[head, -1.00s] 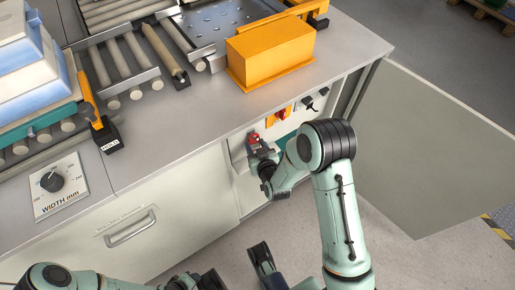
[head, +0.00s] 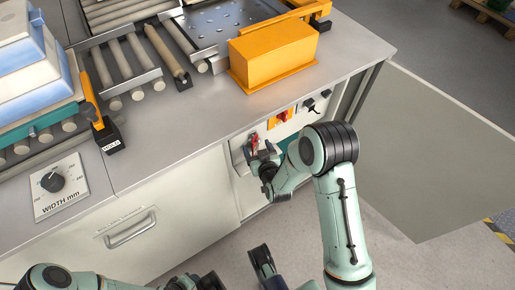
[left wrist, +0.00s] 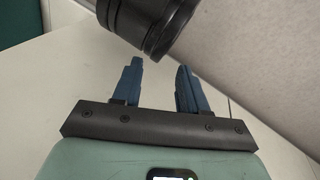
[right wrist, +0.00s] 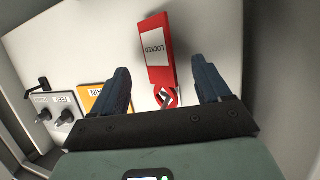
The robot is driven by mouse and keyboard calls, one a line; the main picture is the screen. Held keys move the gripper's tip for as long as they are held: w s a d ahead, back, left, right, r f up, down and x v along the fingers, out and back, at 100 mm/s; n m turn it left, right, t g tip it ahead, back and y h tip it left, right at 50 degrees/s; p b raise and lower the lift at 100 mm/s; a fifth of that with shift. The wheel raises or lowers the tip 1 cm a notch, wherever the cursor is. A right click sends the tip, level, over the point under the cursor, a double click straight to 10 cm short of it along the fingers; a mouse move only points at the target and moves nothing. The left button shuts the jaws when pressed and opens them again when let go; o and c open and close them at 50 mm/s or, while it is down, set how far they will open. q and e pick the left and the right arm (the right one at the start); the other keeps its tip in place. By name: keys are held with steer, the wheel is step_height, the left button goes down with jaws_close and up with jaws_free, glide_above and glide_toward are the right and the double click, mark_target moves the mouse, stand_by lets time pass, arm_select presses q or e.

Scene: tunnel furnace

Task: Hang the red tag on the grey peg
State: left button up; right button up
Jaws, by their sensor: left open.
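The red tag (right wrist: 159,67), with a white label reading LOCKED, is against the pale panel in the right wrist view. Its narrower end, with a hole or ring, points toward my right gripper (right wrist: 165,85). A small dark grey piece (right wrist: 166,98) shows at that end; I cannot tell whether it is the grey peg passing through the hole. My right gripper is open, its fingers apart on either side of the tag's near end and not touching it. In the head view the tag (head: 254,140) is small beside the right gripper (head: 265,155). My left gripper (left wrist: 160,85) is open and empty.
An orange panel (right wrist: 103,98) and black knobs (right wrist: 63,117) sit beside the tag. An orange box (head: 272,55) stands on the counter above. An open door panel (head: 430,150) is on the right. The floor between is clear.

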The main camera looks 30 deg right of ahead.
arm_select(q)
steer(key=s+d+r+g+h+p, duration=0.1)
steer(key=s+d+r+g+p, duration=0.1)
steer(key=s+r+p, duration=0.4)
steer(key=shift+s+d+r+g+p, duration=0.35)
steer(key=shift+s+d+r, duration=0.3)
steer(key=shift+s, duration=0.2)
arm_select(e)
steer(key=v, duration=1.3)
steer(key=shift+s+a, duration=0.15)
steer(key=shift+s, duration=0.05)
steer(key=s+a+f+m+g+y+p, duration=0.1)
steer(key=s+a+f+g+y+p, duration=0.15)
steer(key=s+f+g+p, duration=0.4)
arm_select(q)
step_height(320, 180, up, 11)
steer(key=w+p, duration=0.1)
steer(key=p, duration=0.4)
steer(key=shift+m, duration=0.3)
arm_select(e)
steer(key=s+a+g+y, duration=0.1)
steer(key=s+a+g, duration=0.3)
steer(key=s, duration=0.2)
steer(key=s+a+m+g+y, duration=0.1)
steer(key=s+a+g+y, duration=0.1)
steer(key=s, duration=0.5)
steer(key=shift+s+a+g, duration=0.3)
steer(key=shift+a+g, duration=0.6)
steer(key=shift+g, duration=0.35)
